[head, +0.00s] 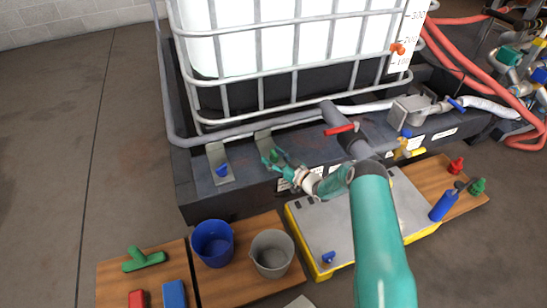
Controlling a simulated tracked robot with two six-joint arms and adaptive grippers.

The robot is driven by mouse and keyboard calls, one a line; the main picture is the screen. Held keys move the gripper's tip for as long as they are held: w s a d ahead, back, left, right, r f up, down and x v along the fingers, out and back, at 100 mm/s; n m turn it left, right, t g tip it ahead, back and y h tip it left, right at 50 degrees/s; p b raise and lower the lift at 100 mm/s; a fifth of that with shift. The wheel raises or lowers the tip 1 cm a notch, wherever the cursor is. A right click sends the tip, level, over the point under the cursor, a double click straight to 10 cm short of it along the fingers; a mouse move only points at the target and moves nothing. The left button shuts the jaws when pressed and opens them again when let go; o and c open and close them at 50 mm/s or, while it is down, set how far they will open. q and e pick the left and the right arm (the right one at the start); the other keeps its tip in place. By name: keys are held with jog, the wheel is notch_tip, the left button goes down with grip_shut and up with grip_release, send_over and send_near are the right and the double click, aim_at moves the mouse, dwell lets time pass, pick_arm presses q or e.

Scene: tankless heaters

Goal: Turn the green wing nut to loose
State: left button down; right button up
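The green wing nut (274,155) shows as a small dark green shape at the grey upright bracket (263,140) on the front of the dark tank base. My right gripper (275,161) is at the wing nut, its teal fingers overlapping it and partly hiding it. The fingers are too small in the picture to tell whether they are closed on the nut or only around it. The nut's exact turn angle cannot be made out. My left gripper is not in view.
A blue wing nut (222,170) sits on another bracket to the left. A red-handled valve (341,129) and pipe are to the right. Below stand a yellow-edged grey case (320,232), a blue bucket (213,243) and a grey bucket (271,253). Floor at left is clear.

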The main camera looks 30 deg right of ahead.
jog(key=shift+s+d, duration=0.1)
jog(key=v, duration=1.1)
jog(key=shift+s, duration=0.4)
